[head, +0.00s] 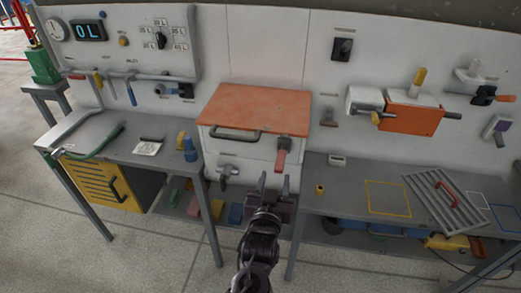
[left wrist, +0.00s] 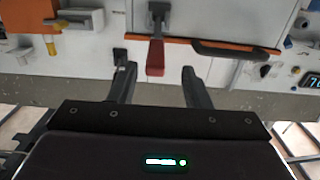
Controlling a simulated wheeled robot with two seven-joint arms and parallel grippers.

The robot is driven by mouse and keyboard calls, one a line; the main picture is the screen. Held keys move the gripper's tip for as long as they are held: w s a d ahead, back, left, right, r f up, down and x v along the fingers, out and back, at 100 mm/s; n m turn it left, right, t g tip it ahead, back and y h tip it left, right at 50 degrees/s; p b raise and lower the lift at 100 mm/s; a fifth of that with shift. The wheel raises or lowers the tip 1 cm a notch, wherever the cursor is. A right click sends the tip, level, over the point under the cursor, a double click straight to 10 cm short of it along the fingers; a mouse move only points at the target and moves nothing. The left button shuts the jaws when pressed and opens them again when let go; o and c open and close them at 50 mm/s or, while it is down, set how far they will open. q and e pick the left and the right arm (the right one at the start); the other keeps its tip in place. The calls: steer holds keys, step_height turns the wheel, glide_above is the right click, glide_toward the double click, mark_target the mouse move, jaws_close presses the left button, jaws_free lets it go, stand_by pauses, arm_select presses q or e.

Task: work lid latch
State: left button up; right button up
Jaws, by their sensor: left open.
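The lid latch (head: 282,155) has a dark mount and a red handle hanging down at the right front of a white box (head: 235,148) with an orange lid (head: 258,104). The lid lies flat, with a dark bar handle (head: 236,134) at its front edge. My left gripper (head: 273,182) is open and empty, just below and in front of the latch. In the left wrist view the picture is turned over; the red handle (left wrist: 156,58) appears between the fingers of the left gripper (left wrist: 159,70), and contact cannot be told. My right gripper is not in view.
A grey bench (head: 95,130) stands left of the box and another (head: 335,185) stands right, with a ribbed grey panel (head: 437,200). A grey tap-like fitting (head: 228,172) is on the box front left of the latch. An orange block (head: 410,115) is mounted on the wall.

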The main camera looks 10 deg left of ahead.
mark_target(281, 158)
arm_select(q)
steer(key=w, duration=0.2)
steer(key=w+r+p, duration=0.1)
steer(key=w, duration=0.1)
steer(key=w+p, duration=0.1)
steer(key=w, duration=0.1)
steer(key=shift+w+d+r, duration=0.2)
steer(key=shift+w+d, duration=0.05)
steer(key=shift+d, duration=0.05)
steer(key=shift+w, duration=0.35)
steer(key=shift+w+f, duration=0.15)
steer(key=shift+w, duration=0.2)
steer(key=shift+c, duration=0.4)
steer(key=c, duration=0.7)
jaws_close()
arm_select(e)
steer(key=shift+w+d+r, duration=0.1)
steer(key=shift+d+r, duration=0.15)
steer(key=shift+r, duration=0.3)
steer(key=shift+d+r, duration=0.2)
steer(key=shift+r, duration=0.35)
